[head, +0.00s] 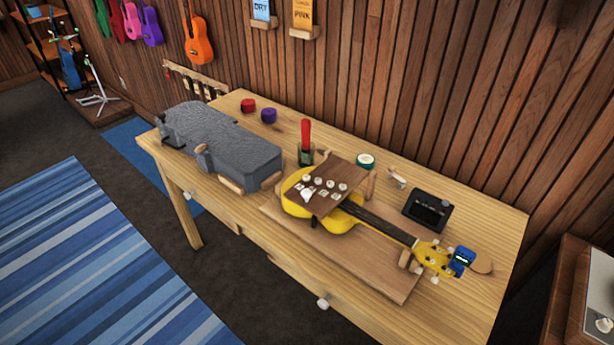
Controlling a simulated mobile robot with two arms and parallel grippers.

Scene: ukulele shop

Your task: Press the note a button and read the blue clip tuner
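The blue clip tuner (465,264) sits on the headstock end of a yellow ukulele (296,206). Its small dark screen shows a greenish mark, too small to read. The ukulele lies on a wooden board on the workbench, its neck pointing to the lower right. A brown panel (318,202) with several pale round pieces lies over the ukulele's body. A small black box (428,211) with a dark face stands behind the neck. I cannot tell which piece is the note A button; no lettering is legible. Neither of my grippers is in view.
A grey case (225,142) fills the left of the wooden workbench (480,215). A red-handled tool (306,134) stands in a holder, with red and purple round items (269,116) nearby. A slatted wall runs behind. Open floor with a blue striped rug (90,260) lies left.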

